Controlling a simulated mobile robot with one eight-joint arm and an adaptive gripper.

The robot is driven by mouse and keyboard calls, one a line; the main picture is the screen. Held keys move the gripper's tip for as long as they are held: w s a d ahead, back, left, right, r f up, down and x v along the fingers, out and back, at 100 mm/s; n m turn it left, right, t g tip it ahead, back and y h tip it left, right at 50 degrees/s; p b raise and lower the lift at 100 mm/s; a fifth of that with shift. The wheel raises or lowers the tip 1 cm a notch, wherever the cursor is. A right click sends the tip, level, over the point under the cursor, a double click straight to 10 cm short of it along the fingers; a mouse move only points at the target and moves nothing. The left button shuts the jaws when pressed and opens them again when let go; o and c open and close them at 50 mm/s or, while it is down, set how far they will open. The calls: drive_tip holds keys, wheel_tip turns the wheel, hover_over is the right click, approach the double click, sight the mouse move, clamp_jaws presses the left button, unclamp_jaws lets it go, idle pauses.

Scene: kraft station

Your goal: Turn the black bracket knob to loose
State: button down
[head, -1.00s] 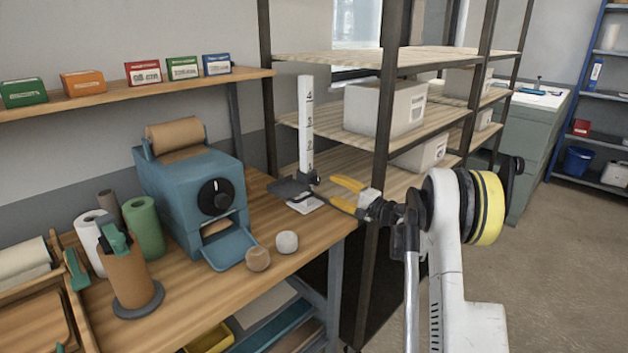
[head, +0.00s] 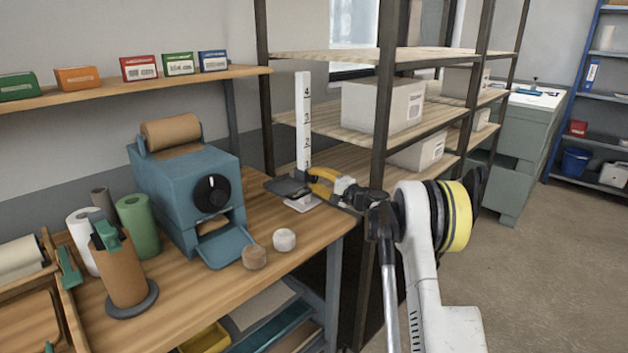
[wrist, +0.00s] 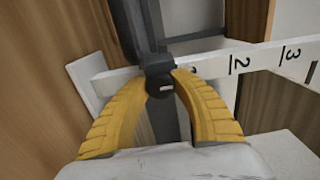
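The black bracket (head: 286,187) sits low on a white post numbered 1 to 4 (head: 304,125) at the back right of the wooden bench. Its black knob (wrist: 160,86) is in the middle of the wrist view, with a small white mark on its face. My gripper (head: 312,180) has yellow fingers and reaches the bracket from the right. In the wrist view my gripper (wrist: 158,75) has one fingertip on each side of the knob, with a gap between them. I cannot tell whether they touch it. In the head view the knob is hidden behind my fingers.
A blue machine with a dial (head: 190,190) stands left of the post. Two small balls, one brown (head: 254,257) and one white (head: 285,240), lie at the bench front. A dark-framed rack with boxes (head: 382,105) stands behind my arm.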

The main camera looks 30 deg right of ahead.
drive_tip(key=shift+n, duration=0.3)
drive_tip(key=n, duration=0.3)
drive_tip(key=shift+p, duration=0.4)
drive_tip(key=n, duration=0.3)
drive_tip(key=shift+n, duration=0.3)
drive_tip(key=n+p, duration=0.1)
drive_tip(key=n, duration=0.5)
drive_tip(key=shift+n, duration=0.3)
drive_tip(key=c, duration=1)
unclamp_jaws()
drive_tip(key=shift+c, duration=0.2)
drive_tip(key=shift+s, duration=0.15)
